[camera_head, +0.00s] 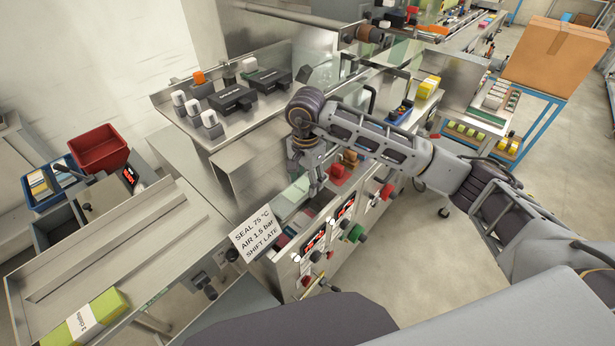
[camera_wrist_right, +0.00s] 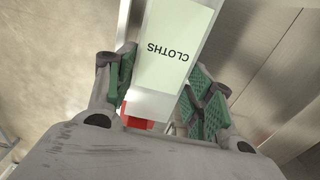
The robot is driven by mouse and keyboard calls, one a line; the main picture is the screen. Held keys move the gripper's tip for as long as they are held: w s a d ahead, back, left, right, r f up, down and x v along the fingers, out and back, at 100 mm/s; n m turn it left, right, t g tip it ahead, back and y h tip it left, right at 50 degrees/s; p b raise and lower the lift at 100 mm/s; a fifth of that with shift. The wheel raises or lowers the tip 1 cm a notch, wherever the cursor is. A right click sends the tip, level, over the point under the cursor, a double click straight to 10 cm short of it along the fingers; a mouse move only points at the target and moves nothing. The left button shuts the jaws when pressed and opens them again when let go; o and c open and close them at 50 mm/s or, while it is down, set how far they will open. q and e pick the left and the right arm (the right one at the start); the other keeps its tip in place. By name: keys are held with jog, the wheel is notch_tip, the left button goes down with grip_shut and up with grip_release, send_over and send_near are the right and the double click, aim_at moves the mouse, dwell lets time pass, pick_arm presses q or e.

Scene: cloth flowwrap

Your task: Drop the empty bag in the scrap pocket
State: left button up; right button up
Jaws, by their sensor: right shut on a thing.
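My right gripper (camera_head: 316,182) reaches down over the front of the steel machine. It is shut on a pale green and white bag (camera_wrist_right: 175,45) printed "CLOTHS", which sits between the fingers in the right wrist view. In the head view a pale green, flat shape (camera_head: 293,192) beside the fingers looks like this bag. Below it is an open recess in the machine front, with coloured pieces (camera_head: 283,240) in it. I cannot tell for certain whether this recess is the scrap pocket. My left gripper is not in view.
A sign (camera_head: 257,234) stands at the front left. A red bin (camera_head: 100,150) and a green cloth pack (camera_head: 92,318) are at the left. A cardboard box (camera_head: 553,55) is at the back right.

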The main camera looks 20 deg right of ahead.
jog(key=shift+f, duration=0.25)
jog(key=shift+f+b, duration=0.9)
jog(key=shift+f, duration=1.35)
jog(key=o, duration=0.7)
jog(key=shift+o, duration=0.2)
jog(key=shift+r, duration=0.1)
jog(key=shift+r, duration=5.9)
jog(key=shift+s+f, duration=0.1)
jog(key=shift+s, duration=0.05)
